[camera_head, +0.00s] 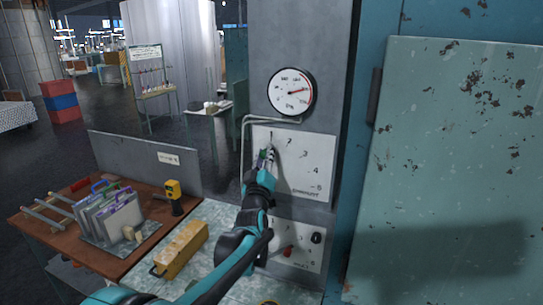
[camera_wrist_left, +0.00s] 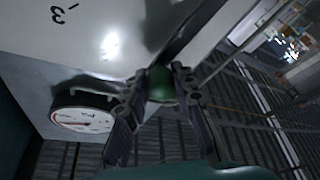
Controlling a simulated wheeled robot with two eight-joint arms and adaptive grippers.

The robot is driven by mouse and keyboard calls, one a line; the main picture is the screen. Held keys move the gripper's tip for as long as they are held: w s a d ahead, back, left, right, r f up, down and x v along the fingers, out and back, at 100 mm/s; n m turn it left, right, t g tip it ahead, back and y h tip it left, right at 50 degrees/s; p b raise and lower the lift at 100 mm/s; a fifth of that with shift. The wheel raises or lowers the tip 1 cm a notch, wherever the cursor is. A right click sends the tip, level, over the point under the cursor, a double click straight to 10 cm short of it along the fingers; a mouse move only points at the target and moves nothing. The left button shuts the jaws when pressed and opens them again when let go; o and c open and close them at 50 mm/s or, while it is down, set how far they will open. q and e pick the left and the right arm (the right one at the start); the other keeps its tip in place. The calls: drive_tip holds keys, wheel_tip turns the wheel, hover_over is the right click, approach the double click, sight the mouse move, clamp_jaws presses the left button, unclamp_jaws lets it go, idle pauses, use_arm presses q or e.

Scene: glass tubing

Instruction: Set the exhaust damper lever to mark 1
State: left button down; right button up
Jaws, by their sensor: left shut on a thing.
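In the left wrist view my left gripper (camera_wrist_left: 160,92) is shut on the green knob (camera_wrist_left: 160,83) of the damper lever, a finger on each side. The dark lever arm (camera_wrist_left: 190,42) runs from the knob toward the upper right. The lever lies on the mark 1 side, left of mark 2; its exact alignment is hidden. My right gripper is not in view.
A round gauge (camera_head: 290,92) is above the plate, with a thin pipe (camera_head: 243,140) beside it. A lower panel (camera_head: 297,246) has a red-knobbed lever. A yellow box (camera_head: 181,248) lies on the bench; a rack of folders (camera_head: 110,217) stands left. A large green door (camera_head: 450,150) fills the right.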

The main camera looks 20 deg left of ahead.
use_arm(q)
drive_tip(key=shift+a+n, duration=0.3)
drive_tip(key=c, duration=1.4)
unclamp_jaws()
drive_tip(key=shift+c, duration=0.2)
drive_tip(key=shift+o, duration=0.9)
drive_tip(key=shift+a+f, duration=0.1)
drive_tip(key=shift+a, duration=0.05)
drive_tip(key=shift+s, duration=0.25)
drive_tip(key=v, duration=1.1)
drive_tip(key=shift+s+d, duration=0.25)
drive_tip(key=shift+d, duration=0.05)
